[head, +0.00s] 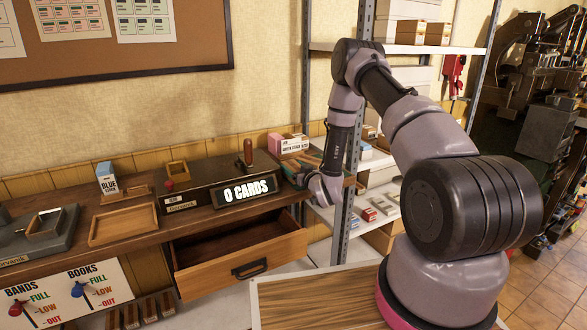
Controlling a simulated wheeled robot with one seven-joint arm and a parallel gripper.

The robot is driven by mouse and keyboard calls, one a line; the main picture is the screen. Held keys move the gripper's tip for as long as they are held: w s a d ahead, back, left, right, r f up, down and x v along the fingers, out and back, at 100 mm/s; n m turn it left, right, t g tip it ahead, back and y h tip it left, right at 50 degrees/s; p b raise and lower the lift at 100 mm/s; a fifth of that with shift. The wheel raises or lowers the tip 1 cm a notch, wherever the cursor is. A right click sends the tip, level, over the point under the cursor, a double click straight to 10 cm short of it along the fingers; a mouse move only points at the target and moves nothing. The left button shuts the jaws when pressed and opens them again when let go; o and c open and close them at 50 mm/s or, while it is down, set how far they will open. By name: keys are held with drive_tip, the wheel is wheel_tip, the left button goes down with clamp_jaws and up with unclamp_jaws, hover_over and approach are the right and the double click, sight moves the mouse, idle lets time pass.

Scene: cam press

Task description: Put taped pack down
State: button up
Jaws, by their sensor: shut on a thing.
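My gripper (301,181) is at the right end of the wooden bench (150,238), low by the bench's right edge and just right of the "0 CARDS" sign (246,191). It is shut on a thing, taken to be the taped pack. The hand hides most of what is between the fingers, so I cannot make out the pack's shape or tape. I cannot tell whether it touches the bench.
An empty wooden tray (123,224) lies on the bench, left of a dark device with a red-brown handle (248,152). A drawer (240,252) stands open below. A blue stock box (107,178) is at left. A metal shelf post (345,222) rises close behind my arm.

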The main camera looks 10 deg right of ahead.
drive_tip(key=o, duration=1.4)
drive_tip(key=shift+f, duration=0.1)
drive_tip(key=shift+c, duration=0.2)
